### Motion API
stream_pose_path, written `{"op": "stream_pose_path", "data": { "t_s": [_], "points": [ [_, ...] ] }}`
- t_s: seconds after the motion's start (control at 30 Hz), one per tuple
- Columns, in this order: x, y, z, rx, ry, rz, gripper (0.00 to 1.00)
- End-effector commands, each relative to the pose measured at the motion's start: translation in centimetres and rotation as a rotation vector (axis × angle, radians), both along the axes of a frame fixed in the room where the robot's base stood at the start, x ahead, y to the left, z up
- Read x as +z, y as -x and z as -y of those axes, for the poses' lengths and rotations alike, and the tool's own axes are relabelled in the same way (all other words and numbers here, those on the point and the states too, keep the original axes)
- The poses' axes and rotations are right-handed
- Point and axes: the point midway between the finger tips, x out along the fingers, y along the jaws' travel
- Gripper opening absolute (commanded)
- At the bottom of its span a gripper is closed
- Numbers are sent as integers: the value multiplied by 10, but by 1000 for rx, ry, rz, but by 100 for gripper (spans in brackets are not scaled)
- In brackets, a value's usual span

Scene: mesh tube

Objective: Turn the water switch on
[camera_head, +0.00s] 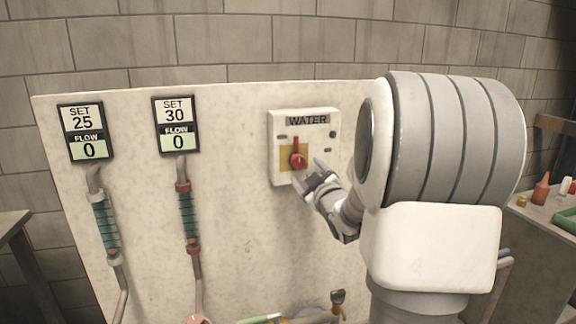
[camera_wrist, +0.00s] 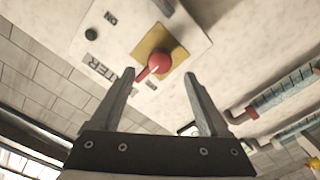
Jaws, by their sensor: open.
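The water switch box (camera_head: 305,121) is a white panel labelled WATER, mounted on the upright board. Its red switch handle (camera_head: 298,155) sits on a yellow plate and points up in the head view. In the wrist view the red handle (camera_wrist: 153,69) lies ahead between the two fingers, with its knob over the yellow plate (camera_wrist: 178,57). My gripper (camera_head: 312,172) is open, just right of and below the handle in the head view. The wrist view shows the fingers (camera_wrist: 172,82) spread apart with nothing held. Whether a finger touches the handle cannot be told.
Two flow displays (camera_head: 86,132) (camera_head: 175,126) reading 0 hang on the board (camera_head: 250,240) to the left, above tubes (camera_head: 188,215). A side table (camera_head: 530,222) with small bottles stands at the right. Pipes and fittings run along the board's bottom.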

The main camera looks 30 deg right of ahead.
Motion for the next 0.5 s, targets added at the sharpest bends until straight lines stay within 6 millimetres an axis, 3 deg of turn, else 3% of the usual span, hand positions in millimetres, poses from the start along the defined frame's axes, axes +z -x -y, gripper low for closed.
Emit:
{"op": "stream_pose_path", "data": {
  "t_s": [0.2,0.5],
  "points": [
    [-2,-40,10,1,0,-1,79],
    [0,-72,18,0,0,0,79]
  ]
}}
